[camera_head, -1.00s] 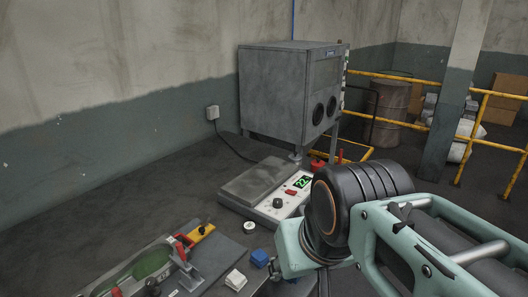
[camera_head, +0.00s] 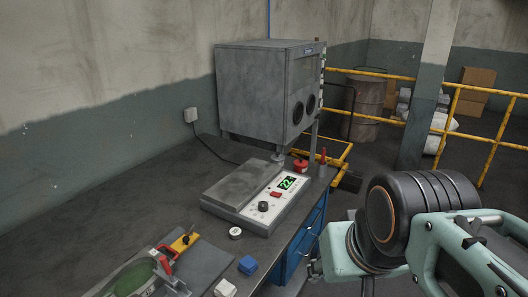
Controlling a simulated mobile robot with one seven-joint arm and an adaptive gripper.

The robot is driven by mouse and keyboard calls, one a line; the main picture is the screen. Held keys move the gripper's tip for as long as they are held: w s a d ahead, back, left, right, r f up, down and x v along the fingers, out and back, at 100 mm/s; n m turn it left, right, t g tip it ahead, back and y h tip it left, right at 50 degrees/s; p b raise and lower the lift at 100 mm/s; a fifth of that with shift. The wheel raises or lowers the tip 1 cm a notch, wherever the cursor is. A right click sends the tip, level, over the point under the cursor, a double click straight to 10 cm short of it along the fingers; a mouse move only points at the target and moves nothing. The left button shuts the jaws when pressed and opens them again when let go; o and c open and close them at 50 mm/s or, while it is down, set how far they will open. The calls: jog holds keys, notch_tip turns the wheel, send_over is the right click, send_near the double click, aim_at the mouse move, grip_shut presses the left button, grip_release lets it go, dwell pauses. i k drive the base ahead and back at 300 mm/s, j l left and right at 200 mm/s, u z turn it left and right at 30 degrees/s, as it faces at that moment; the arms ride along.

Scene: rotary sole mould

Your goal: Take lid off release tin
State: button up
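A small round tin-like object (camera_head: 235,233) with a pale top and dark side stands on the bench, in front of the grey hot-plate unit. It may be the release tin, but it is too small to tell its lid for sure. A red container (camera_head: 300,165) stands at the bench's far right end, behind the unit; I cannot tell whether it has a lid. My arm fills the lower right of the head view, to the right of the bench edge. My gripper itself is not visible.
The hot-plate unit (camera_head: 245,193) has a lit green display. A grey cabinet (camera_head: 265,90) stands behind. Blue drawers (camera_head: 300,240) are under the bench. Yellow railings (camera_head: 440,132) stand behind right.

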aim_at(277, 157)
jog(key=i+l+u, duration=0.1)
jog(key=u, duration=0.3)
jog(key=i+l+u, duration=0.15)
jog(key=u, duration=0.25)
jog(key=i+l+u, duration=0.2)
jog(key=l, duration=0.15)
jog(key=i+l+u, duration=0.15)
jog(key=l, duration=0.25)
jog(key=i+l+u, duration=0.1)
jog(key=l, duration=0.3)
jog(key=i+l, duration=0.1)
jog(key=l, duration=0.25)
jog(key=i+l+u, duration=0.15)
jog(key=l, duration=0.65)
jog(key=i+l, duration=0.1)
jog(key=l, duration=0.3)
jog(key=i+l, duration=0.1)
jog(key=l, duration=0.25)
jog(key=i+l, duration=0.1)
jog(key=l, duration=0.3)
jog(key=i+l, duration=0.1)
jog(key=l, duration=0.25)
jog(key=u, duration=0.05)
